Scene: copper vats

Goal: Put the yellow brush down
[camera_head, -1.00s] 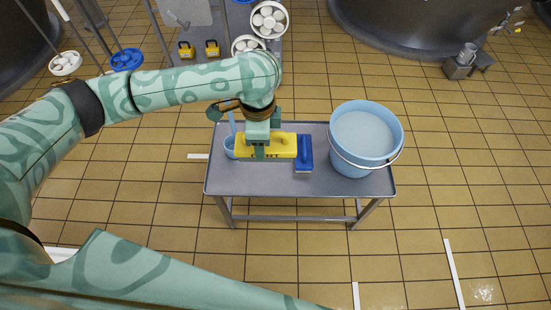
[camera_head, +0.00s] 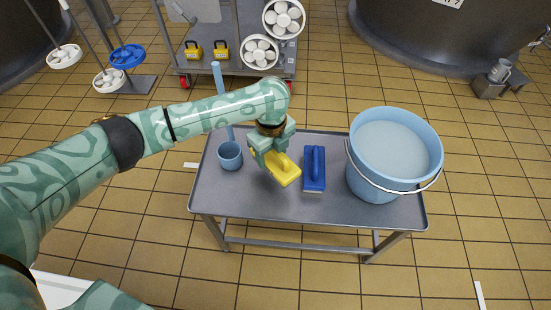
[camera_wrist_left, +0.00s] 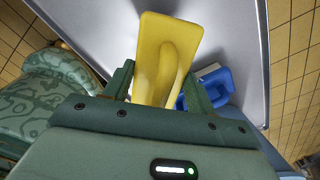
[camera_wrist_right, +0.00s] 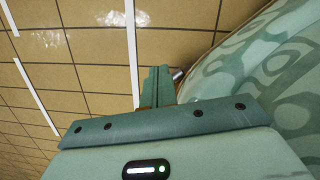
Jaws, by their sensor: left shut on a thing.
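The yellow brush (camera_head: 284,170) is in my left gripper (camera_head: 271,156), which is shut on it over the middle of the metal table (camera_head: 240,197). The brush points obliquely towards the table's front. I cannot tell whether it touches the table top. In the left wrist view the brush (camera_wrist_left: 168,45) stands out between the two fingers, with the table's grey top behind it. My right gripper (camera_wrist_right: 157,88) shows in the right wrist view, its fingers together with nothing visible between them, above the tiled floor.
A blue brush (camera_head: 314,170) lies just right of the yellow one. A large blue bucket (camera_head: 385,185) of pale liquid fills the table's right end. A blue cup (camera_head: 230,156) with a long-handled tool stands at left. The table's front left is bare.

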